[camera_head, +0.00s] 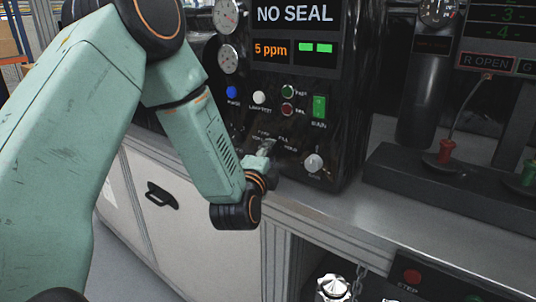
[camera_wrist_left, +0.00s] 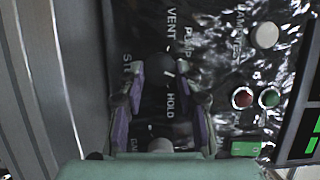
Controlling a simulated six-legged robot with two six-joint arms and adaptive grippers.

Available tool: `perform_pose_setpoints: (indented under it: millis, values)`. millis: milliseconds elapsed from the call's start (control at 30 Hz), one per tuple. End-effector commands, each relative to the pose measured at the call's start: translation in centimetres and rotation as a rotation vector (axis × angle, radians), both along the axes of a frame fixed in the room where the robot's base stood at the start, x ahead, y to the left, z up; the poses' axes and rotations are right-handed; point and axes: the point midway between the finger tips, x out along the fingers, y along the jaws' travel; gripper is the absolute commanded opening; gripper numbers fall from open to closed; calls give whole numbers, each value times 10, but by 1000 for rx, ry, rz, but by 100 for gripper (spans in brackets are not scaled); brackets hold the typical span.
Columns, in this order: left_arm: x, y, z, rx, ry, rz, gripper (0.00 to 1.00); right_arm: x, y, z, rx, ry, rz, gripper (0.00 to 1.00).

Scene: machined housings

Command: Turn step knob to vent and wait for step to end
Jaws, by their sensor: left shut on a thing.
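The step knob (camera_wrist_left: 160,66) is a dark, rounded knob on the black panel, ringed by the labels VENT, PUMP, HOLD and STEP in the left wrist view. My left gripper (camera_wrist_left: 161,82) is shut on it, one finger on each side. In the head view my left gripper (camera_head: 265,152) reaches the lower part of the black test unit (camera_head: 350,100) and mostly hides the knob. I cannot tell which label the knob points to. The display (camera_head: 295,15) reads NO SEAL, and a smaller one (camera_head: 270,50) reads 5 ppm. My right gripper is not in view.
A pale knob (camera_head: 313,162) sits right of the gripper. Above are blue (camera_head: 232,92) and white (camera_head: 259,97) buttons, green and red ones, and a lit green switch (camera_head: 319,106). Bare grey bench (camera_head: 400,222) lies in front.

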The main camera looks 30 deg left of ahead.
Motion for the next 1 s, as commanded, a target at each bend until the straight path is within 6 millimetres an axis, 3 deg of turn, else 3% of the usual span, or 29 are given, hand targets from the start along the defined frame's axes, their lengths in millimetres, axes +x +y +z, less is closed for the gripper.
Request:
perform_pose_setpoints:
  millis: [367,1000]
  values:
    - [1,3,9,-212,12,8,2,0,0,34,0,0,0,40]
    - [1,6,13,-818,56,9,2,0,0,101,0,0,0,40]
